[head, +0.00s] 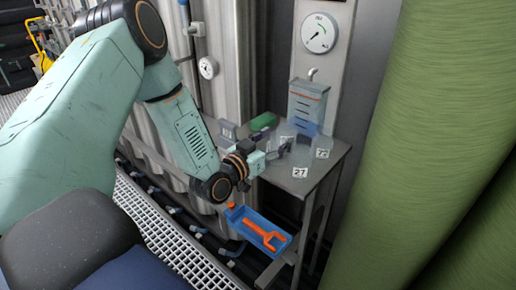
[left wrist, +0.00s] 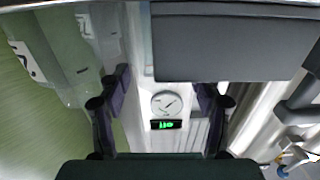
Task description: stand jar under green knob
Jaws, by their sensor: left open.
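Several clear jars with white number tags stand on a small grey table in the head view. One jar (head: 300,160) has a tag reading 27, and another jar (head: 323,143) beside it reads 72. In the left wrist view, clear jars (left wrist: 75,60) with tags appear upside down at the upper left. My left gripper (head: 275,144) is open over the table, close to the jars; its two fingers also show in the left wrist view (left wrist: 160,105) with nothing clearly between them. I cannot make out a green knob. My right gripper is out of view.
A dial gauge (head: 319,33) hangs above. A blue tray (head: 240,214) with an orange wrench sits below. A large green curved surface (head: 430,140) is at right.

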